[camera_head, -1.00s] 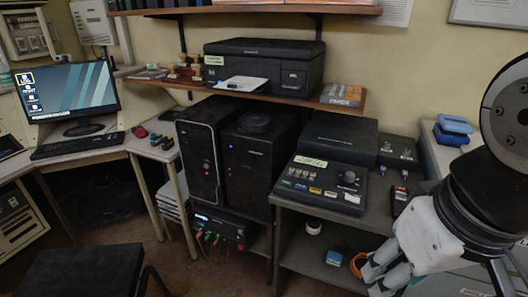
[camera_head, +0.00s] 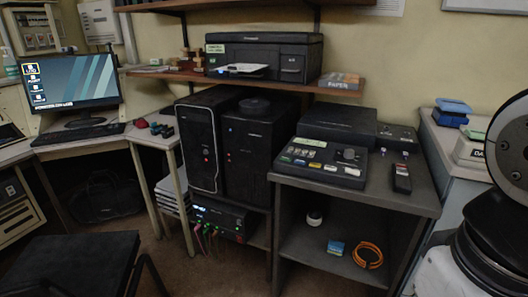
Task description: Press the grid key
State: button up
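A dark control box (camera_head: 322,168) with a sloping top lies on the grey stand (camera_head: 415,200) right of the computer towers. A row of small coloured keys (camera_head: 300,162) runs along its front edge, in green, white and yellow among others. Their lettering is too small to read, so I cannot tell which one is the grid key. A pale label and small switches sit behind the row, and a round knob (camera_head: 349,155) is at the right. My arm shows at the lower right edge, but my gripper's fingers are out of view.
A dark handset (camera_head: 402,178) lies right of the control box, and a larger black unit (camera_head: 338,125) stands behind it. Two black towers (camera_head: 245,148) stand to the left. A shelf with a printer (camera_head: 264,57) hangs above. An orange cable coil (camera_head: 368,255) lies on the lower shelf.

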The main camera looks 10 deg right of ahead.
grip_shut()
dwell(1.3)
